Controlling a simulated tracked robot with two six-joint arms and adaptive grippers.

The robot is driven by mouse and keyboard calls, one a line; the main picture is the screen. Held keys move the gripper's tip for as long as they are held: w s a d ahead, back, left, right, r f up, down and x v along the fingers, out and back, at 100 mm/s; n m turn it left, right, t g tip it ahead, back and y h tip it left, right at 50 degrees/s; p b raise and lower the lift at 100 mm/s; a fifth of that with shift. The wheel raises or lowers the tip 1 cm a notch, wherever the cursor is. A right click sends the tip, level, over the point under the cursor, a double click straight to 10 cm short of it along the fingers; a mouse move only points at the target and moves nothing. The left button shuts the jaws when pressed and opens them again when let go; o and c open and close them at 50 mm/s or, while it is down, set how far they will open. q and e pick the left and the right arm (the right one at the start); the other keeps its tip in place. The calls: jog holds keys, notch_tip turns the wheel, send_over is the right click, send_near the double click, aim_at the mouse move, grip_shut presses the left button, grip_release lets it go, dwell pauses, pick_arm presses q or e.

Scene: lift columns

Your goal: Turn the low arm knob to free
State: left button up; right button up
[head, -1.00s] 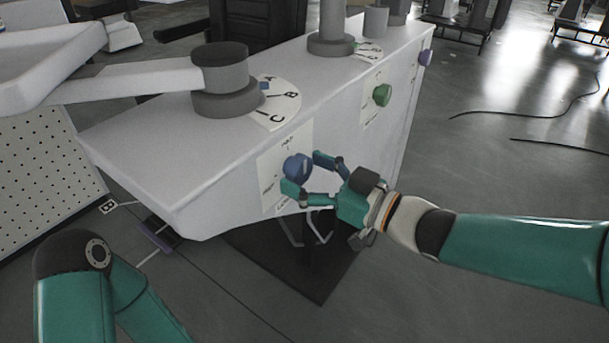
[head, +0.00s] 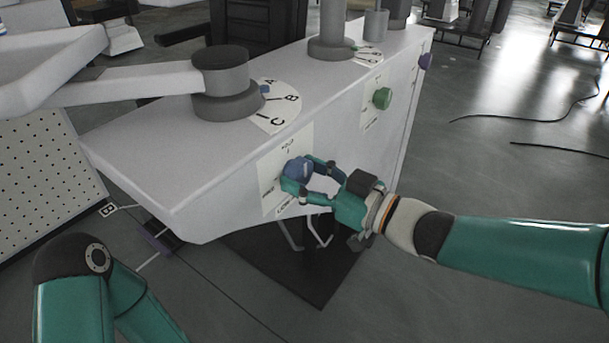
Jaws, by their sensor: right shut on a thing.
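The blue knob (head: 297,167) sits on a white label plate (head: 268,176) on the side face of the grey column housing (head: 225,196). My right gripper (head: 304,177) comes in from the right and is shut on the blue knob, with its fingers on either side of it. The fingers cover part of the knob and some of the label's lettering, so I cannot read which mark it points to. My left arm shows at the lower left, but its gripper is out of view.
A green knob (head: 382,97) and a purple knob (head: 425,61) sit farther along the same face. A pivot post (head: 220,82) with a pale arm (head: 130,82) and an A-B-C dial (head: 283,108) stand on top. The floor at right is open, with cables.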

jog(key=n+b, duration=0.1)
jog(key=n, duration=0.1)
jog(key=n+b, duration=0.2)
jog(key=shift+f+n, duration=0.2)
jog(key=shift+n, duration=0.2)
jog(key=n+b, duration=0.2)
jog(key=n, duration=0.2)
jog(key=shift+n+b, duration=0.3)
jog(key=n+b, duration=0.2)
jog(key=n, duration=0.2)
jog(key=shift+n+b, duration=0.9)
jog(key=shift+n, duration=1.3)
jog(key=o, duration=1.1)
jog(key=shift+o, duration=0.2)
jog(key=shift+r, duration=0.1)
